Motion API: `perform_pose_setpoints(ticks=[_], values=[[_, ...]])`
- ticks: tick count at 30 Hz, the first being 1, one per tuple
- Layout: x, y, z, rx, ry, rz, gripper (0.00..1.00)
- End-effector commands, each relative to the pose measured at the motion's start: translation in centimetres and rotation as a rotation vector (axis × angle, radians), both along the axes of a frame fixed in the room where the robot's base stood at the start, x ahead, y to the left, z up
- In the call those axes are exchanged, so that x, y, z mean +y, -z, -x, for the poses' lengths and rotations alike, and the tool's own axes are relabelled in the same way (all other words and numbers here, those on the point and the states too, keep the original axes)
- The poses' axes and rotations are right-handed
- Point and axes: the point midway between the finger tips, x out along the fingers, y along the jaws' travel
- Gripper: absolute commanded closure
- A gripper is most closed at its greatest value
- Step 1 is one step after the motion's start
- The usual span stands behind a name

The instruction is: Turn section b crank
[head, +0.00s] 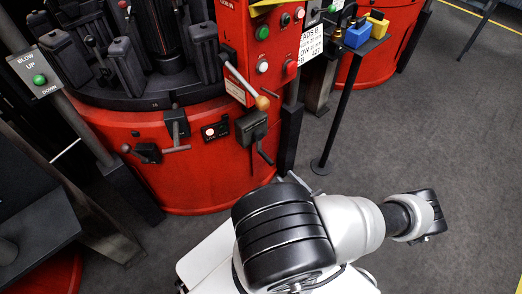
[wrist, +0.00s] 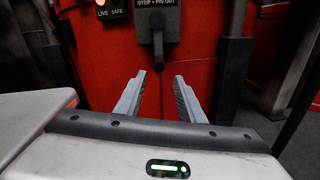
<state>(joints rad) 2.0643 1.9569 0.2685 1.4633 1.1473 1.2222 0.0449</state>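A dark crank box (head: 252,128) is mounted on the red drum's side in the head view, with a thin bent crank handle (head: 264,153) hanging from it. The same box shows at the top of the wrist view (wrist: 157,16), marked "STOP + PIN OUT", with its dark handle (wrist: 158,48) pointing down. No label for section b is readable on it. My gripper (wrist: 160,80) is open and empty in the wrist view. Its fingers point toward the red wall, below the handle and roughly centred on it, apart from it. In the head view my arm hides most of the gripper.
A LIVE/SAFE panel (head: 215,130) with a lit lamp is left of the box, then a grey T-handle (head: 177,148). A wooden-knobbed lever (head: 260,102) juts out above. A dark post (wrist: 234,75) stands on the right.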

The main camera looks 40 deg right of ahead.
Motion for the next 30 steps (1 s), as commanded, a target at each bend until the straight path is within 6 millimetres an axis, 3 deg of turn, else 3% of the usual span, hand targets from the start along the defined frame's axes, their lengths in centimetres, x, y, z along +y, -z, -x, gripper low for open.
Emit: perform_pose_setpoints(ticks=[18, 24, 30], values=[[-1.2, 0.1, -12.8, 0.000, -0.006, 0.002, 0.64], [-1.5, 0.0, -15.1, 0.001, -0.005, 0.002, 0.64], [-1.5, 0.0, -15.7, 0.001, -0.005, 0.002, 0.64]])
